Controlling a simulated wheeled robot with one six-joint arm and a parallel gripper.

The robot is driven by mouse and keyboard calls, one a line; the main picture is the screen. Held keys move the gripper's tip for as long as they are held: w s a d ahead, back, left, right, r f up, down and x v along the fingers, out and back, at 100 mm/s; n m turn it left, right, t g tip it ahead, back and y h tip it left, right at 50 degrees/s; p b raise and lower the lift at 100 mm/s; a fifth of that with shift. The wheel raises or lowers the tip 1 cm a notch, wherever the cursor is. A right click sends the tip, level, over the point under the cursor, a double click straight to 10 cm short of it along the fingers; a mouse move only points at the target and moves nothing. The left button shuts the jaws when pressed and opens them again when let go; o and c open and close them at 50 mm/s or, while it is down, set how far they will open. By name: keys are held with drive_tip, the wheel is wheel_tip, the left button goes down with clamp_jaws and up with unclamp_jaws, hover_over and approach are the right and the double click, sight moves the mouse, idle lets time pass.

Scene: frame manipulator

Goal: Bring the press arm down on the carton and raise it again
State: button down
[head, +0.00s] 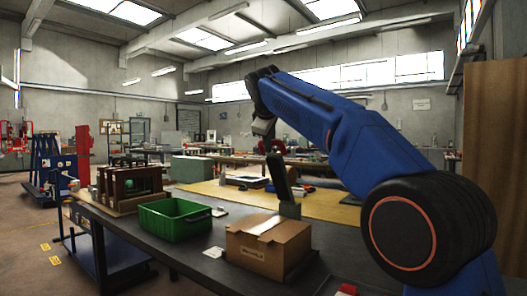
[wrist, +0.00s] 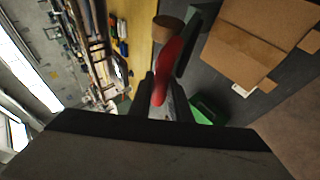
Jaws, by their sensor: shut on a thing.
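The brown carton (head: 262,246) sits on the dark bench in front of the press, and its top flaps look closed. It also shows at the upper right of the wrist view (wrist: 245,45). The dark green press arm (head: 279,176) stands raised and tilted just behind the carton, clear of its top; part of the press shows in the wrist view (wrist: 190,42). A red handle (wrist: 172,65) lies between my fingers in the wrist view. My gripper (wrist: 164,95) is shut on this red handle. In the head view my gripper (head: 264,128) is small, above the press.
A green bin (head: 174,218) stands left of the carton on the bench. A brown wooden frame (head: 130,188) stands farther left. A yellow mat (head: 335,207) lies behind the press. A brown cylinder (wrist: 168,28) sits near the handle in the wrist view.

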drive_tip(key=shift+w+d+r, duration=0.4)
drive_tip(key=shift+w+d, duration=0.15)
drive_tip(key=shift+w, duration=0.15)
drive_tip(key=shift+w+d+r, duration=0.4)
drive_tip(key=shift+w+d, duration=0.15)
drive_tip(key=shift+w, duration=0.15)
drive_tip(key=shift+w+d+r, duration=0.1)
drive_tip(key=shift+d+r, duration=0.05)
drive_tip(key=shift+r, duration=0.05)
drive_tip(key=c, duration=1.6)
unclamp_jaws()
drive_tip(key=shift+w+d, duration=0.1)
drive_tip(key=shift+w, duration=0.05)
drive_tip(key=shift+c, duration=0.2)
drive_tip(key=shift+s+r, duration=0.1)
drive_tip(key=shift+s, duration=0.15)
drive_tip(key=v, duration=1.7)
drive_tip(key=shift+w, duration=0.1)
